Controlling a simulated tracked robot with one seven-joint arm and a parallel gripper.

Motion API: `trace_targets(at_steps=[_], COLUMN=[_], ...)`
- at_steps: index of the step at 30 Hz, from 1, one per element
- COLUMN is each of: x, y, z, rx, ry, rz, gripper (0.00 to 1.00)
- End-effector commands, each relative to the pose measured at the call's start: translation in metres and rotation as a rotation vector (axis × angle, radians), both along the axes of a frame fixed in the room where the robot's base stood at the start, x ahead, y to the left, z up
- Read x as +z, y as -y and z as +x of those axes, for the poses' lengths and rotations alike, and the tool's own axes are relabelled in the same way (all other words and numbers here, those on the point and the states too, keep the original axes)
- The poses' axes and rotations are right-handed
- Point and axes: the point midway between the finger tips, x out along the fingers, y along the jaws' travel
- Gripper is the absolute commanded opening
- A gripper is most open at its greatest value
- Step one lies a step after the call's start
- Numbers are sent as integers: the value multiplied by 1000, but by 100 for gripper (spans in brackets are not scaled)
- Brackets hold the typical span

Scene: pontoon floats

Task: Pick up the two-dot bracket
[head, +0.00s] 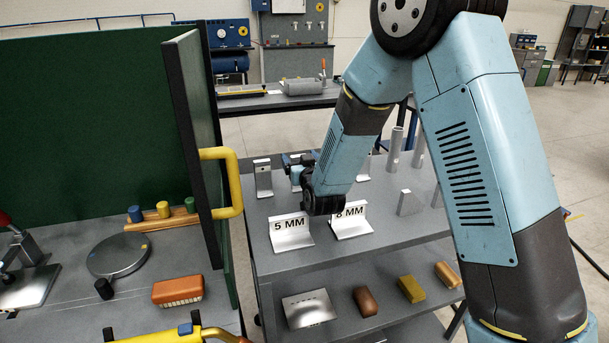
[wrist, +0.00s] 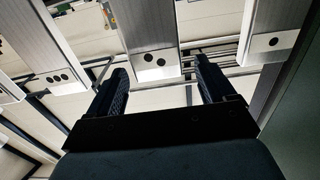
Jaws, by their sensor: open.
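The two-dot bracket (wrist: 157,60) is a grey metal piece with two black dots on its pale end, in the middle of the wrist view. My gripper (wrist: 160,70) is open, its two dark fingers pointing toward this bracket, one to each side of its end in the picture. I cannot tell whether the fingers touch it. A three-dot bracket (wrist: 58,78) is to the left and a one-dot bracket (wrist: 273,42) to the right. In the head view my gripper (head: 296,160) is over the cart's back row, and my arm hides part of the brackets there.
The grey cart (head: 375,245) also holds the 5 MM sign (head: 290,232), the 8 MM sign (head: 349,219) and upright grey posts (head: 395,149). Its lower shelf carries blocks. A green panel with a yellow handle (head: 232,182) stands at the cart's left.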

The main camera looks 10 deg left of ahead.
Motion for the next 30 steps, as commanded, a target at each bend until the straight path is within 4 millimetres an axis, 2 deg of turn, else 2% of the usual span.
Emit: trace_targets(at_steps=[3,7,17,30], x=[-2,-2,-2,-2], y=[-5,-12,-14,-13], z=[17,30,36,36], rx=[-2,-2,-2,-3], ry=[0,-1,-2,-2], rz=[0,0,-1,-1], gripper=[83,83,83,42])
